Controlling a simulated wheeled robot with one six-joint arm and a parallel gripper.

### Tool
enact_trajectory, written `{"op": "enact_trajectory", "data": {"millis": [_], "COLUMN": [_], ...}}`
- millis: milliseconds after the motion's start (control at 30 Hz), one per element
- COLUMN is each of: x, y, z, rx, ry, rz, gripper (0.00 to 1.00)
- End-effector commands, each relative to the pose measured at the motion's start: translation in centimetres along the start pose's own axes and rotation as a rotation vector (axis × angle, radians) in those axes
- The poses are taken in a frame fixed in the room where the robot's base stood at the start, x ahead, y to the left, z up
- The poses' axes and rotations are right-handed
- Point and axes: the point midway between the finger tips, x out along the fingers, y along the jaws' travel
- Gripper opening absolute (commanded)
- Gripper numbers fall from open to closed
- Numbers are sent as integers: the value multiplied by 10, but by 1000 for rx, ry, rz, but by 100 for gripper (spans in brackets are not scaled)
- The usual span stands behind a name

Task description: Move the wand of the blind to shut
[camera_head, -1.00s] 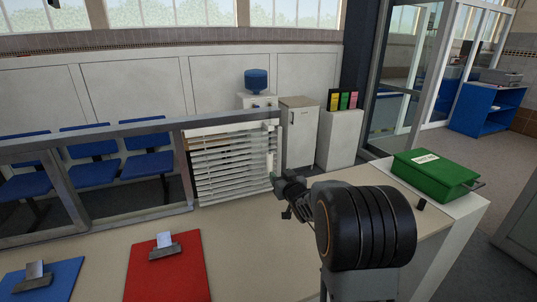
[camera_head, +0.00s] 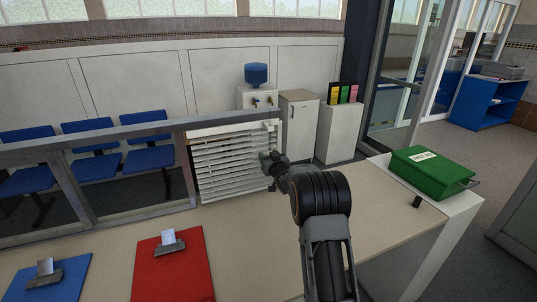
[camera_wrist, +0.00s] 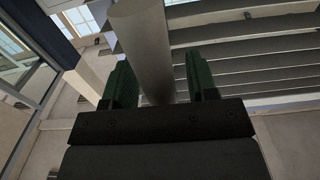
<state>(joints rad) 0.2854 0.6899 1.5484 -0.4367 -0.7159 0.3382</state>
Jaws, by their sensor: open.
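The blind (camera_head: 228,160) has white horizontal slats and sits in the counter's frame, with gaps showing between the slats; its slats also show in the wrist view (camera_wrist: 250,55). The wand (camera_wrist: 143,45) is a thick pale grey rod that runs down between my gripper's two green fingers in the wrist view. My gripper (camera_wrist: 158,72) is open around it, with no clear contact on either side. In the head view my gripper (camera_head: 270,162) is at the blind's right edge and hides most of the wand there.
A beige counter (camera_head: 250,235) lies below the blind. A red clipboard (camera_head: 172,270) and a blue clipboard (camera_head: 55,280) lie at the front left. A grey metal frame (camera_head: 100,135) runs along the counter's back.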

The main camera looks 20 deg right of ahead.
Motion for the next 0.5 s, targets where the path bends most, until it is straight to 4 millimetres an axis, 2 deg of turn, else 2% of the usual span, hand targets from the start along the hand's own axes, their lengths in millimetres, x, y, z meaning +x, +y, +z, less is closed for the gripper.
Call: {"op": "enact_trajectory", "data": {"millis": [433, 500], "x": [7, 7], "y": [0, 0], "z": [0, 0], "rx": [0, 0], "ry": [0, 0], "rz": [0, 0], "gripper": [53, 48]}}
